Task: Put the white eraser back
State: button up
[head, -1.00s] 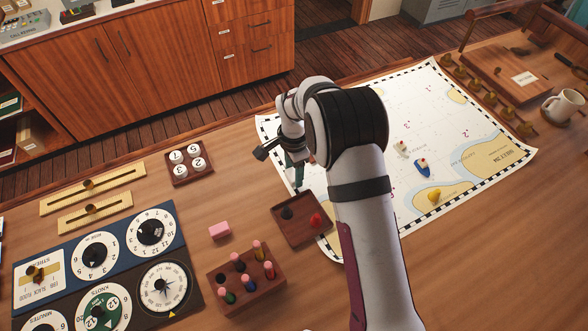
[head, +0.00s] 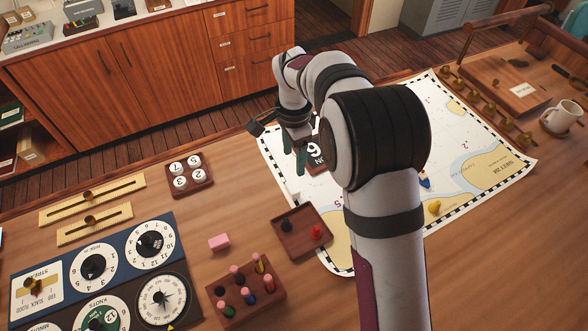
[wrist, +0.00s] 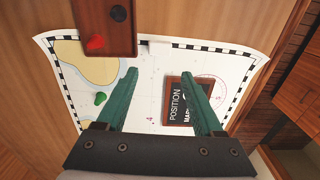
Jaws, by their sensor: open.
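A small white block (head: 293,189), which looks like the white eraser, lies at the chart's left edge, close to the dark wooden tray. It also shows in the wrist view as a pale patch (wrist: 159,44) over the chart's checkered border, beside the tray corner. My gripper (head: 294,160) has green fingers pointing down over the chart's left part. In the wrist view the gripper (wrist: 160,76) is open, with nothing between its fingers. The white block lies beyond the fingertips there. No slot for the eraser can be made out.
The dark tray (head: 284,247) holds a black and a red piece. A pink eraser (head: 219,242) and a holder with several pegs (head: 228,315) stand left of it. A dark placard (wrist: 171,112) lies by the right finger. My arm hides part of the chart (head: 497,133).

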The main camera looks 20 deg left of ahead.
jog(key=s+d+r+n+y, duration=0.1)
jog(key=s+d+r, duration=0.5)
jog(key=d, duration=0.2)
jog(key=s+d+r+n, duration=0.1)
jog(key=s+d+r, duration=0.45)
jog(key=d, duration=0.25)
jog(key=s+d+f, duration=0.1)
jog(key=s+d, duration=0.1)
jog(key=s, duration=0.6)
jog(key=s+d+f+n, duration=0.1)
jog(key=s+d, duration=0.2)
jog(key=s, duration=0.4)
jog(key=shift+s+d+f+y, duration=0.15)
jog(key=shift+s+d+y, duration=0.15)
jog(key=shift+s+y, duration=0.1)
